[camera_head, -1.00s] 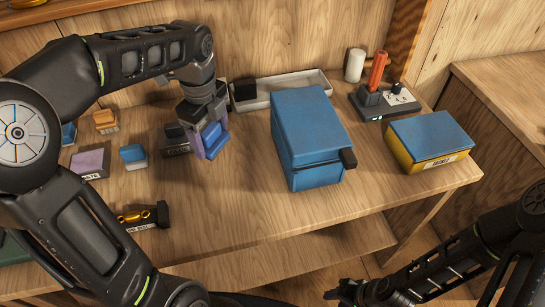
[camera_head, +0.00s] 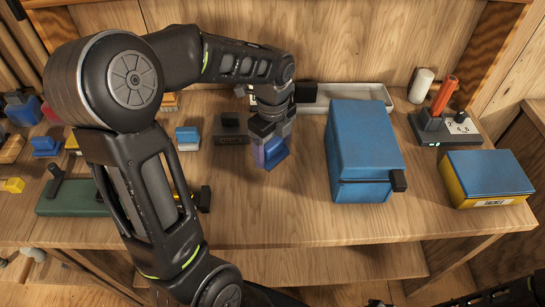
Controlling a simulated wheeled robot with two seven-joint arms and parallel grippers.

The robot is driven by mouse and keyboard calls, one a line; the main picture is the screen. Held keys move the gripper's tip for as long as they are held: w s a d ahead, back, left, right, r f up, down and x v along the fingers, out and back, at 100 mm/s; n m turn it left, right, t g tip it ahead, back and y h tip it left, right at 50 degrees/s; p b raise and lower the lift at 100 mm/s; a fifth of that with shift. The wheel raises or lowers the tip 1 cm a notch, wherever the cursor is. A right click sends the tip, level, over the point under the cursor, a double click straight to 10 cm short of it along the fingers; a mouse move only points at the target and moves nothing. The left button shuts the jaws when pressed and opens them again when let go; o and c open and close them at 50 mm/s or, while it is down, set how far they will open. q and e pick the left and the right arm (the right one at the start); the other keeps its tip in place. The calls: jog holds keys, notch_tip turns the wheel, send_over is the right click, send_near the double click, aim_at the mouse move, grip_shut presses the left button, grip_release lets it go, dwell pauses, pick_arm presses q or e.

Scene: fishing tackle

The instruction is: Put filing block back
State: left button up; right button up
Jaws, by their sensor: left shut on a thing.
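My left gripper (camera_head: 270,143) is shut on a small blue and purple block (camera_head: 272,154), which looks like the filing block. The gripper points down, and its fingers hide part of the block. The block is over the wooden bench, left of the large blue box (camera_head: 362,150); I cannot tell whether it touches the bench top. A dark block on a labelled base (camera_head: 231,131) is just left of the gripper. Of my right arm only a little shows at the bottom right, and its gripper's jaws cannot be made out.
A long pale tray (camera_head: 345,97) lies behind the gripper. A small blue-topped block (camera_head: 187,138) is to the left. A black stand with an orange handle (camera_head: 445,128), a white cylinder (camera_head: 421,86) and a blue-and-yellow box (camera_head: 487,178) are at right. The bench front is clear below the gripper.

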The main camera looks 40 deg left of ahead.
aim_at(272, 159)
pick_arm(q)
jog(key=shift+f, duration=1.8)
jog(key=shift+f, duration=0.15)
jog(key=o, duration=1.4)
jog(key=shift+o, duration=0.2)
notch_tip(272, 159, up, 12)
jog(key=shift+r, duration=0.15)
